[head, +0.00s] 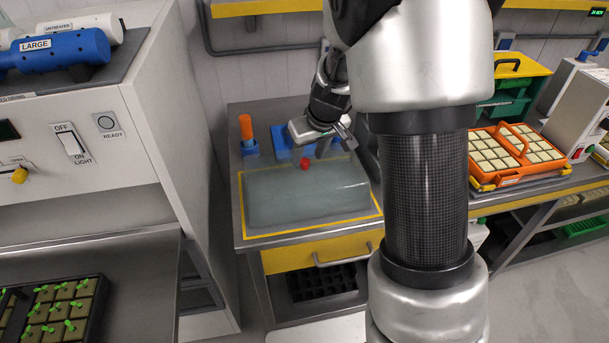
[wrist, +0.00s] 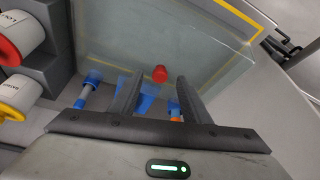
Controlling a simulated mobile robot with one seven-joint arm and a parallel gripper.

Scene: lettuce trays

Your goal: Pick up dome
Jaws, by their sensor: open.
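The dome (head: 300,195) is a clear, box-shaped cover with a red knob (head: 305,163) on top. It sits on the bench inside a yellow outline. It also shows in the wrist view (wrist: 210,55), with its red knob (wrist: 160,73) just beyond and between the fingertips. My gripper (head: 336,144) is open and empty, over the back part of the dome. In the wrist view both fingers (wrist: 157,88) point toward the knob, apart from each other. I cannot tell the exact gap between fingertips and knob.
An orange-handled tool (head: 246,127) stands in a blue holder behind the dome. A seedling tray (head: 95,290) is at lower left. An orange carrier (head: 520,172) with several blocks stands at right. A drawer (head: 315,252) is under the bench. The large machine (head: 160,100) stands close on the left.

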